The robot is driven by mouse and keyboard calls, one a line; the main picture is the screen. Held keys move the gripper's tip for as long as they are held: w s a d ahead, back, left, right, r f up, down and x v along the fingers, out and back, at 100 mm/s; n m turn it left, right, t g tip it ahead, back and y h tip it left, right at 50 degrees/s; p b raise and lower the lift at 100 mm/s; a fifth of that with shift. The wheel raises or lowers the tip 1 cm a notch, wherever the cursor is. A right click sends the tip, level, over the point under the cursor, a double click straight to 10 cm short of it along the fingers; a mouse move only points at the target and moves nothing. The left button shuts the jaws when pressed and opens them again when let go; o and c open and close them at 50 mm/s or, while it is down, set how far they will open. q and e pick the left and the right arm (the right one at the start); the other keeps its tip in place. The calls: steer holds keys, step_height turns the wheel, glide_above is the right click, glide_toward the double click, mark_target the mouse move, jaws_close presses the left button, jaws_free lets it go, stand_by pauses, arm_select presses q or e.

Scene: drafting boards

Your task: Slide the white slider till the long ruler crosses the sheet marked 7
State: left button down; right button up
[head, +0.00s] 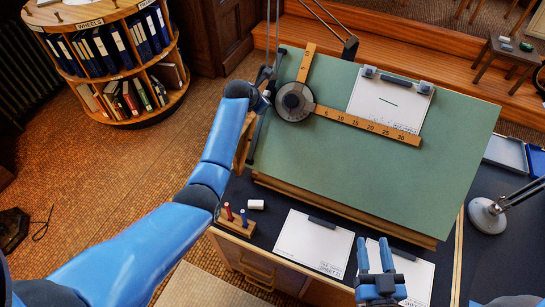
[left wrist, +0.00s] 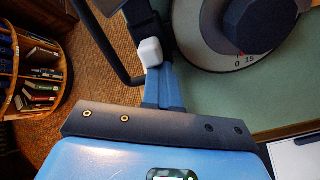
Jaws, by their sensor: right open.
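The white slider (left wrist: 150,52) shows in the left wrist view at the fingertips of my left gripper (left wrist: 163,80), whose fingers are close together on it. In the head view my left gripper (head: 262,92) is beside the round dial head (head: 293,101); the slider is hidden there. The long ruler (head: 365,125) runs right from the dial head, along the lower edge of a sheet (head: 385,100) clipped to the green board (head: 345,180). That sheet bears a short dark line; its number is too small to read. My right gripper (head: 375,252) is open and empty above a desk sheet.
Two sheets, a left one (head: 313,243) and a right one (head: 412,280), lie on the dark desk below the board. A pen block (head: 237,226) and white eraser (head: 256,204) are at left. A lamp (head: 488,214) stands at right. A round bookshelf (head: 130,105) is at far left.

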mark_target(267, 91)
arm_select(q)
steer(key=shift+w+d+r, duration=0.3)
steer(key=shift+w+r, duration=0.15)
steer(key=shift+r, duration=0.1)
steer(key=shift+w+d+r+b, duration=0.3)
steer(key=shift+w+r+b, duration=0.05)
steer(key=shift+w+r, duration=0.45)
stand_by(1.6)
steer(key=shift+s+f, duration=0.15)
steer(key=shift+s+a+f+p, duration=0.15)
steer(key=shift+s+f+p, duration=0.25)
steer(key=shift+p, duration=0.05)
steer(key=p, duration=0.1)
steer(key=r+p, duration=0.1)
steer(key=shift+s+a+r+p, duration=0.15)
steer(key=shift+s+a+p, duration=0.1)
steer(key=shift+p, duration=0.1)
steer(key=p+v, duration=0.2)
steer(key=p, duration=0.1)
steer(key=shift+s, duration=0.1)
steer(key=p+v, duration=0.2)
steer(key=p, duration=0.1)
steer(key=shift+s+a+r+p, duration=0.2)
steer(key=shift+s+r+p, duration=0.3)
steer(key=shift+p, duration=0.4)
